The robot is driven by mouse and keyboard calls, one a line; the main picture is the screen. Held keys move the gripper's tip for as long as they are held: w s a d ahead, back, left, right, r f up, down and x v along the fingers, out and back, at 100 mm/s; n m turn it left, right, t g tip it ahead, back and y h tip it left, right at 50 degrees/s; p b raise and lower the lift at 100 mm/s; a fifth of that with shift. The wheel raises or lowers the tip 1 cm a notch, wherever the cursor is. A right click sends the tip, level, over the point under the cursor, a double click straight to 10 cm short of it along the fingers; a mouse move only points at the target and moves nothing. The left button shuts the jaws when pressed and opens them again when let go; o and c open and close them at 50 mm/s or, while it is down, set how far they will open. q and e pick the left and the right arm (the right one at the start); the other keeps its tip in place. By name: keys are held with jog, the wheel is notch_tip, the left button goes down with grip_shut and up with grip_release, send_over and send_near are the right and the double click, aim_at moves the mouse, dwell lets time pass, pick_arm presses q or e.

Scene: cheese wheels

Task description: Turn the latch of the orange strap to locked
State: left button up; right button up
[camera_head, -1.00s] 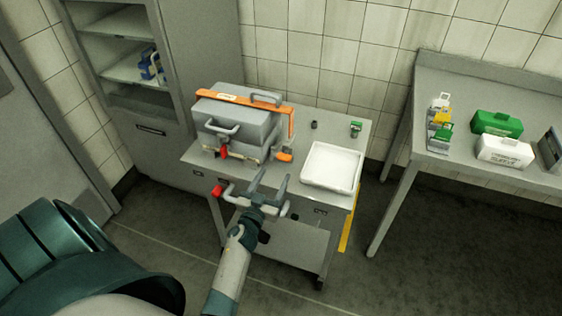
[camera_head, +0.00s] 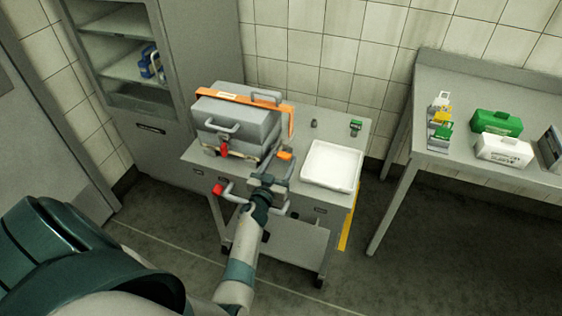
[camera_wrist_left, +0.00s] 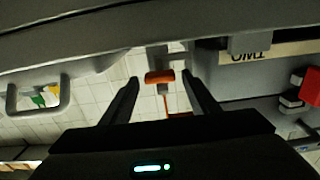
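A grey case (camera_head: 236,118) stands on the cart with an orange strap (camera_head: 245,97) across its lid and down its right side. The strap's orange latch (camera_head: 285,155) is at the case's lower front right corner. My left gripper (camera_head: 274,173) is just in front of the latch, fingers pointing toward it. In the left wrist view, the orange latch (camera_wrist_left: 160,77) shows between the two parted fingertips (camera_wrist_left: 160,84), with no visible contact. The gripper partly hides the latch's surroundings in the head view. My right gripper is not in view.
A white tray (camera_head: 331,166) lies right of the case on the cart (camera_head: 318,125). A red latch (camera_head: 224,149) is on the case front. The cart handle with a red end (camera_head: 218,189) is left of my wrist. A side table (camera_head: 440,80) stands at right.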

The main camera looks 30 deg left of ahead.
pick_arm(q)
jog(key=c, duration=0.8)
